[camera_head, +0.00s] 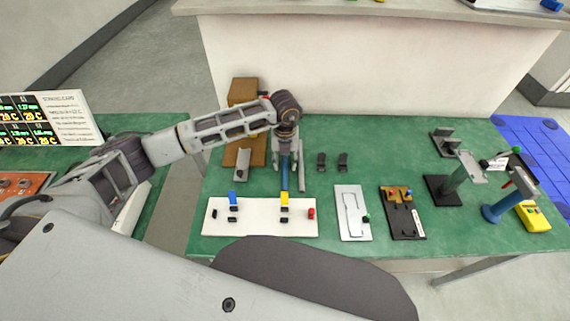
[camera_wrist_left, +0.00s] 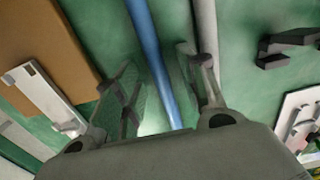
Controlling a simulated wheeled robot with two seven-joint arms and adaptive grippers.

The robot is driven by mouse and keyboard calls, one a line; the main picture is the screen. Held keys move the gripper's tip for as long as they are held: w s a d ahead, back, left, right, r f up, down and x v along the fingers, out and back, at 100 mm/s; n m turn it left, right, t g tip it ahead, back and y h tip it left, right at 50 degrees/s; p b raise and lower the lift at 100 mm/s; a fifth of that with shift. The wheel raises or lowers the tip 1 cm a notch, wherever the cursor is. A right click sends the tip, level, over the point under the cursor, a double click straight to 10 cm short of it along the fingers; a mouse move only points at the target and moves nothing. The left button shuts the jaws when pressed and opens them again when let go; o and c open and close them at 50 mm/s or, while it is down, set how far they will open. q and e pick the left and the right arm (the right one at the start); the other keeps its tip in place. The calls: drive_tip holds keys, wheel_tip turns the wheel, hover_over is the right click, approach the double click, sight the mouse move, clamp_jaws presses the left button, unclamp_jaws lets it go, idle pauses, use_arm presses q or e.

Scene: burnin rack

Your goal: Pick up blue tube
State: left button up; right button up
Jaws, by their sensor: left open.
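The blue tube (camera_head: 284,174) lies lengthwise on the green table below my left gripper (camera_head: 289,145), which points down from the arm coming in from the left. In the left wrist view the blue tube (camera_wrist_left: 150,45) runs between the two spread fingers of the left gripper (camera_wrist_left: 157,68), with gaps visible on both sides. The gripper is open and holds nothing. I cannot tell how far the fingertips are above the table. The gripper hides part of the tube in the head view. My right gripper is not in view.
A grey tube (camera_wrist_left: 206,25) lies close to the right of the blue one. A brown board (camera_head: 243,92) is at the left. A white fixture plate (camera_head: 260,229) with coloured blocks is in front. Small black clips (camera_head: 342,161) and stands are farther right.

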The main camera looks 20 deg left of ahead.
use_arm(q)
drive_tip(key=c, duration=0.9)
drive_tip(key=shift+r, duration=0.15)
clamp_jaws()
wheel_tip(320, 180, up, 9)
wheel_tip(320, 180, up, 9)
hover_over(285, 162)
drive_tip(key=shift+b, duration=0.35)
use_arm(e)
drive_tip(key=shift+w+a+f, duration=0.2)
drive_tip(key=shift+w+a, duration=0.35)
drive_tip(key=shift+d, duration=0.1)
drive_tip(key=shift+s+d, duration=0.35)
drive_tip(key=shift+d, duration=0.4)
